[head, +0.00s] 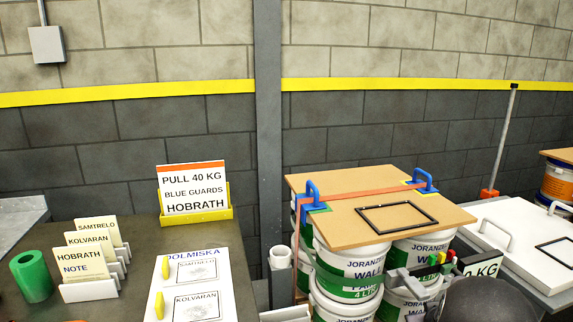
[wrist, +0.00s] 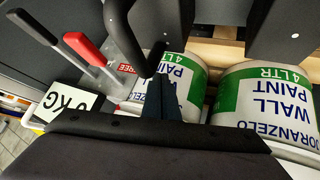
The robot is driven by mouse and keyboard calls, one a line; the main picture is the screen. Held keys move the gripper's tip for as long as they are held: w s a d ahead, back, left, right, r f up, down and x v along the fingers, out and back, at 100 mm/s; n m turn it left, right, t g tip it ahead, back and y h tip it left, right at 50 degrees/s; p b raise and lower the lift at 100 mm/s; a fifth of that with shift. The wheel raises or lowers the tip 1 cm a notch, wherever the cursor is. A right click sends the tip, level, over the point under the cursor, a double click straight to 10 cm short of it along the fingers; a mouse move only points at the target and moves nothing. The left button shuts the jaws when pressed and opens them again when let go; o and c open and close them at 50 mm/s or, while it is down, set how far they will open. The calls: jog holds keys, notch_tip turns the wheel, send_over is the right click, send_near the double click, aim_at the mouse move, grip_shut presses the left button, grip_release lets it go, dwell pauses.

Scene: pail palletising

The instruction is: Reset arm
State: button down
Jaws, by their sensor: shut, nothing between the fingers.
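My gripper (wrist: 160,82) shows in the wrist view as a dark, narrow pair of fingers rising from a broad black body at the bottom. It is shut and empty, in front of white and green wall-paint pails (wrist: 262,95). In the head view a dark rounded part of my arm is at the bottom right, in front of the pail stack (head: 352,262). The fingers are not clear there. A brown board (head: 370,228) lies on the stack, with blue corner guards (head: 313,192) and an orange strap (head: 365,190) across it.
A tool with coloured levers (head: 437,259) and a KG plate (head: 482,269) is near my arm; grey and red levers (wrist: 88,48) show close by in the wrist view. A pull card (head: 195,188) stands on the left table (head: 135,235). A white slab (head: 505,235) is right.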

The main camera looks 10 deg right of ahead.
jog(key=s+a+r+n+g+y+p, duration=0.1)
jog(key=a+r, duration=0.1)
jog(key=a, duration=0.6)
jog(key=s+a+r+n+g+y+p, duration=0.1)
jog(key=s+a+r, duration=0.1)
jog(key=a, duration=0.7)
jog(key=s+a+r+n+g+p, duration=0.1)
jog(key=s+a+r, duration=0.1)
jog(key=a, duration=0.7)
jog(key=shift+n+y+p, duration=0.35)
jog(key=shift+n+y, duration=0.05)
jog(key=s+a+f+g+y+b, duration=0.2)
jog(key=s+a+f+g, duration=0.25)
jog(key=s+a, duration=0.75)
notch_tip(320, 180, up, 21)
jog(key=d+p, duration=0.1)
jog(key=p, duration=2)
jog(key=shift+s+d+m, duration=0.25)
jog(key=shift+s+m, duration=0.05)
jog(key=shift+m, duration=0.1)
jog(key=shift+f, duration=0.1)
